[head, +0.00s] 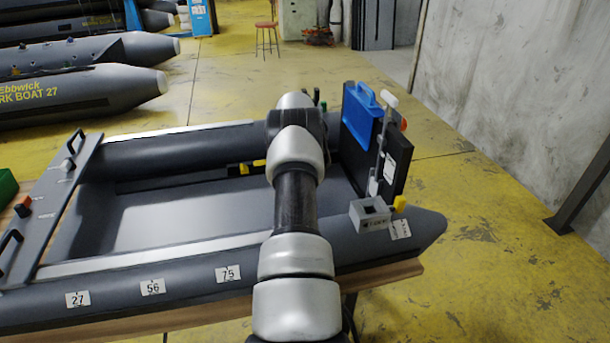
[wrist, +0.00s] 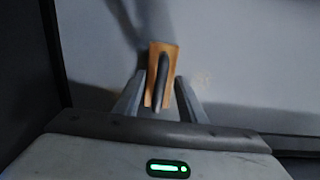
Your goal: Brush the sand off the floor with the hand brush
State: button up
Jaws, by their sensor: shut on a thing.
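The hand brush (wrist: 161,48) shows in the wrist view as a tan wooden block with a dark handle. My gripper (wrist: 160,77) is shut on it, one finger on each side. The brush is over the grey boat floor (wrist: 240,70), and I cannot tell whether its bristles touch it. In the head view the boat floor (head: 190,212) shows left of my arm, which hides the gripper and the brush.
Grey boat tubes (head: 180,148) enclose the floor. The dark transom (head: 399,165) with a blue piece (head: 361,115) stands right of my arm. A grey board (head: 52,205) with handles crosses the left end. The boat rests on a wooden support (head: 405,278).

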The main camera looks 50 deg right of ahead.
jog(key=shift+w+a+f, duration=0.15)
jog(key=shift+w+a, duration=1.05)
jog(key=shift+a, duration=0.3)
jog(key=shift+w+a+r+p, duration=0.1)
jog(key=shift+w+a+p, duration=0.1)
jog(key=shift+w+a, duration=1.05)
jog(key=shift+w+a+r+p, duration=0.1)
jog(key=shift+w+a+p, duration=0.05)
jog(key=shift+w+a, duration=1.05)
jog(key=shift+w+a+f, duration=0.1)
jog(key=shift+w+a, duration=0.3)
jog(key=shift+a, duration=0.35)
jog(key=shift+w+a, duration=0.4)
jog(key=shift+a, duration=0.3)
notch_tip(320, 180, up, 6)
jog(key=p, duration=0.3)
jog(key=shift+r+p, duration=1.1)
jog(key=shift+r, duration=0.4)
jog(key=shift+w, duration=0.1)
